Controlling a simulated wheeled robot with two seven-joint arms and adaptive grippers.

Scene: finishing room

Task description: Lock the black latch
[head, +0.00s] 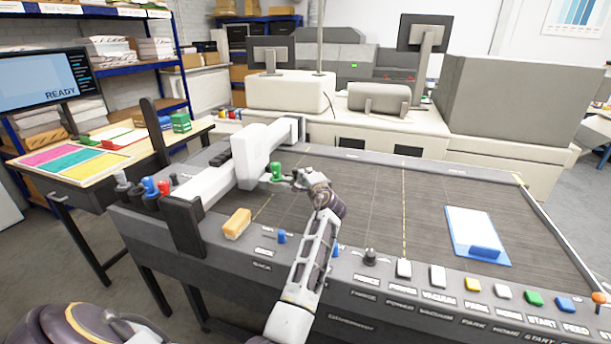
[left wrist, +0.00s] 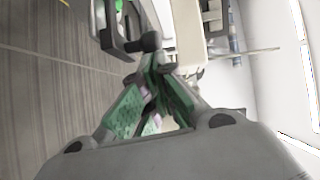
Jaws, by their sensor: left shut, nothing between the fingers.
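A white tool carriage (head: 252,152) sits on the gantry over the dark flatbed, with a green tool (head: 276,170) on its right side. My left gripper (head: 288,178) is at the carriage's right side, close to the green tool. In the left wrist view its green-padded fingers (left wrist: 163,80) are shut with nothing between them. Just beyond the fingertips is a dark bracket with a black knob-ended lever (left wrist: 150,41), which appears to be the black latch; I cannot tell whether the fingers touch it. In the head view the latch is too small to make out. My right gripper is not in view.
The flatbed (head: 350,195) is mostly clear, with a blue-and-white sheet (head: 470,232) at its right. A yellow block (head: 237,223) lies near the front left. Buttons and knobs line the front edge. A table with coloured sheets (head: 78,160) stands at the left.

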